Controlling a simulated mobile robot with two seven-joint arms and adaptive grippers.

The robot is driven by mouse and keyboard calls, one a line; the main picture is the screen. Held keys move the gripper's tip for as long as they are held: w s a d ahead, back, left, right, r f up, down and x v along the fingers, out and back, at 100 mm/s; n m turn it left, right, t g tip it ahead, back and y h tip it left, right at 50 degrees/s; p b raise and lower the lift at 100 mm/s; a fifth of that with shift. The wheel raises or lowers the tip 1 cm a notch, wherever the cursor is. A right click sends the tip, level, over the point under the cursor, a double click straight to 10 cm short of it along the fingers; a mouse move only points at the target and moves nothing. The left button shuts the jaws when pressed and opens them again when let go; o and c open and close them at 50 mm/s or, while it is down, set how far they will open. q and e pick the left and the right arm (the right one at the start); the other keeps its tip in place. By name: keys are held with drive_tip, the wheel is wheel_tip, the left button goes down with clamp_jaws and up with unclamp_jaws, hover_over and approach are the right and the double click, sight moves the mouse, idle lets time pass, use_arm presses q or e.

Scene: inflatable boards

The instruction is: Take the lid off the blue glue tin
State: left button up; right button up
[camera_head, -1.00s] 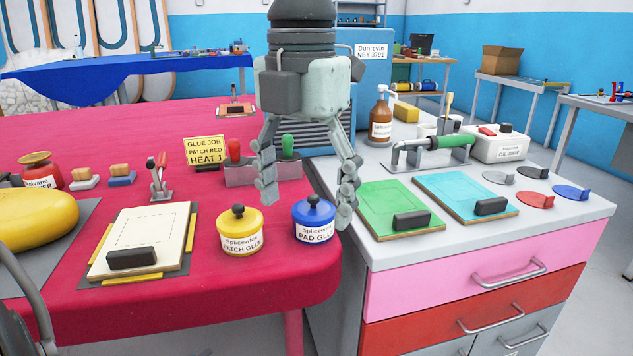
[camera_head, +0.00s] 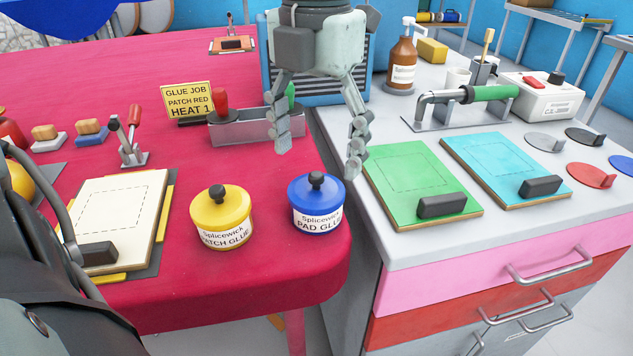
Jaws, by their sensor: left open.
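The blue glue tin (camera_head: 317,222) stands upright near the front right corner of the red table, labelled "PAD GLUE". Its blue lid (camera_head: 302,193) with a black knob (camera_head: 317,181) is on it. My left gripper (camera_head: 317,160) is open and empty, fingers pointing down. My right gripper is not in view.
A yellow "PATCH GLUE" tin (camera_head: 221,218) stands left of the blue tin. A grey tray (camera_head: 257,127) is behind. The grey-topped cabinet (camera_head: 420,247) on the right carries green (camera_head: 408,170) and cyan boards (camera_head: 503,158). Red table (camera_head: 275,287) is bare in front of the tins.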

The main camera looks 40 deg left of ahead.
sight(315, 175)
use_arm(q)
wheel_tip(315, 175, down, 3)
drive_tip(key=shift+s+r, duration=0.1)
drive_tip(key=shift+f, duration=0.45)
drive_tip(key=c, duration=1.2)
clamp_jaws()
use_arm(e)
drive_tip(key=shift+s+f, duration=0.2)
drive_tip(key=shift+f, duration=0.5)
